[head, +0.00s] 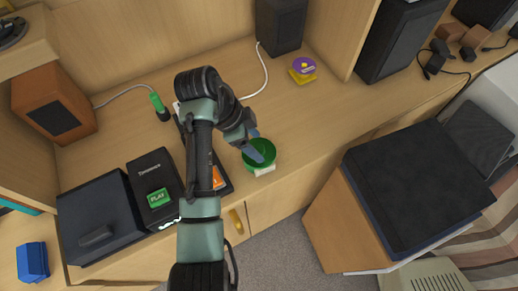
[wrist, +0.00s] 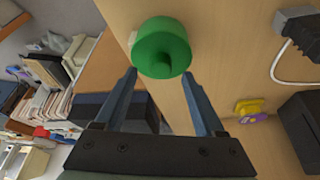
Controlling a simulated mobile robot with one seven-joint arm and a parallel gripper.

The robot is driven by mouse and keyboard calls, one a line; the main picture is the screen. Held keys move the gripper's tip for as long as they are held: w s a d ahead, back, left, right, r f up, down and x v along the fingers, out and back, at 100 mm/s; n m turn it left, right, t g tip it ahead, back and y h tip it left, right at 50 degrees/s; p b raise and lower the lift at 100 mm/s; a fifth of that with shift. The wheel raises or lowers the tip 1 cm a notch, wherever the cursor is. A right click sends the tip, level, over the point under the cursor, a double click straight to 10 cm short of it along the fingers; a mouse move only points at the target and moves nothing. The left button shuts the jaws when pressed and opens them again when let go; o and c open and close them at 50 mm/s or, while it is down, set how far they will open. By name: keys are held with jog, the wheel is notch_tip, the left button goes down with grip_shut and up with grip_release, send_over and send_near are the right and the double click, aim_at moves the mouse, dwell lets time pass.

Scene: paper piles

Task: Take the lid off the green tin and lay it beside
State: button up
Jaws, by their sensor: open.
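The green tin (head: 268,152) stands near the front edge of the wooden desk, partly hidden by my gripper in the head view. In the wrist view, the green tin (wrist: 150,66) lies just beyond the fingertips, with a round green lid (wrist: 172,40) and a small knob facing me. My gripper (head: 257,146) is open and empty. Its two blue fingers (wrist: 159,76) are spread wide, with the tin ahead of the space between them. I see no clear contact between fingers and lid.
A pale block (head: 264,170) sits at the tin's near side. An orange-marked dark box (head: 217,178) lies left of it, partly behind my arm. Purple and yellow items (head: 303,68) lie farther back. The desk right of the tin (head: 320,125) is clear.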

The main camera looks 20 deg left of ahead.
jog(key=shift+x, duration=1)
jog(key=shift+c, duration=0.2)
grip_shut()
